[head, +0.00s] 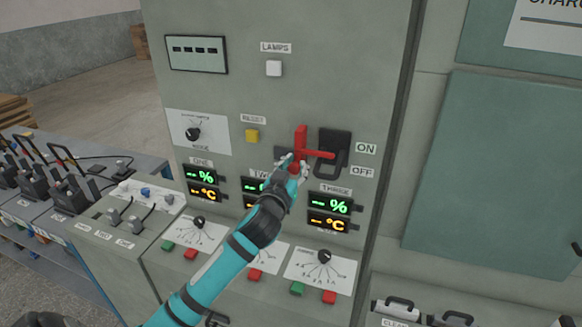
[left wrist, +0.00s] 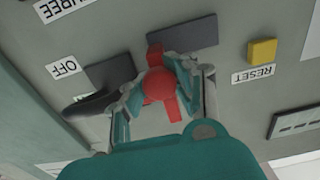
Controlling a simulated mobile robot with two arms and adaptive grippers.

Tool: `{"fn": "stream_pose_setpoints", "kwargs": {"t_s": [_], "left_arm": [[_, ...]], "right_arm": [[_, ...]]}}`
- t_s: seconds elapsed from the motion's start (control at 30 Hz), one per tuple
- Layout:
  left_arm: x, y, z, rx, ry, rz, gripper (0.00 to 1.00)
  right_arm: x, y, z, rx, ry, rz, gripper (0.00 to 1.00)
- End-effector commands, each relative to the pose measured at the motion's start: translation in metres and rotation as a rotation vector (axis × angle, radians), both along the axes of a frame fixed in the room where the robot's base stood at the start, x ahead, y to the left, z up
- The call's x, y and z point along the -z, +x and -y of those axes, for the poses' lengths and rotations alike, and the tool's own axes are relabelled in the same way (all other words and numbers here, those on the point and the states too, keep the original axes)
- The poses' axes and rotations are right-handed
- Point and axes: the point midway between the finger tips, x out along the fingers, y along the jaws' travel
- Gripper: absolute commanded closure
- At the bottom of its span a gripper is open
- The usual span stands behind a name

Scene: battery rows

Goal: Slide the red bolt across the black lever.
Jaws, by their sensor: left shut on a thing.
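The red bolt (head: 300,142) is on the grey panel, with an upright red piece and a bar pointing right. The black lever (head: 334,148) is on a dark plate just to its right, beside the ON and OFF labels. In the head view the bar's tip overlaps the lever's handle; whether it bears on it I cannot tell. My left gripper (head: 290,166) is at the bolt's lower left. In the left wrist view its fingers (left wrist: 160,92) are closed around the bolt's round red knob (left wrist: 158,84), and the lever (left wrist: 108,74) shows to the left. My right gripper is out of view.
A yellow RESET button (head: 252,135) is left of the bolt, and a white LAMPS button (head: 273,68) is above. Displays (head: 329,214), dials and coloured buttons are below. A bench with black switches (head: 62,190) stands at the left.

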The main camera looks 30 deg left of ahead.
Motion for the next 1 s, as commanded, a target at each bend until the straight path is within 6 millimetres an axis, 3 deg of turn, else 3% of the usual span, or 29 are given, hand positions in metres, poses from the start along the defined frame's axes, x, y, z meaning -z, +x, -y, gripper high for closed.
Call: {"fn": "stream_pose_setpoints", "kwargs": {"t_s": [0.03, 0.07, 0.3, 0.67, 0.87, 0.93, 1.0], "left_arm": [[0.005, -0.001, 0.003, 0.006, -0.003, -0.009, 1.0], [0.005, -0.001, 0.004, 0.007, -0.003, -0.009, 0.77], [0.004, 0.0, 0.003, 0.005, -0.003, -0.008, 0.49], [0.002, 0.0, 0.001, 0.004, -0.002, -0.005, 0.49], [0.002, -0.004, -0.015, 0.001, 0.005, -0.006, 0.49], [0.002, -0.007, -0.026, 0.002, 0.006, -0.008, 0.49], [0.007, -0.022, -0.018, 0.006, -0.004, -0.005, 0.49]], "right_arm": [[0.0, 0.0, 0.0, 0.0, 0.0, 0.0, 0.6], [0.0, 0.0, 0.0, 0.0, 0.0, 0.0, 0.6], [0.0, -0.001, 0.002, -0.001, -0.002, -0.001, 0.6], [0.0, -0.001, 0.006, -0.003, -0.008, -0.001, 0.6], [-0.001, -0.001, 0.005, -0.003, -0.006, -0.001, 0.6], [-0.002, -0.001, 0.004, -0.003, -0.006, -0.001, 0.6], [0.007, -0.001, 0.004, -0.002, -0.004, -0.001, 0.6]]}}
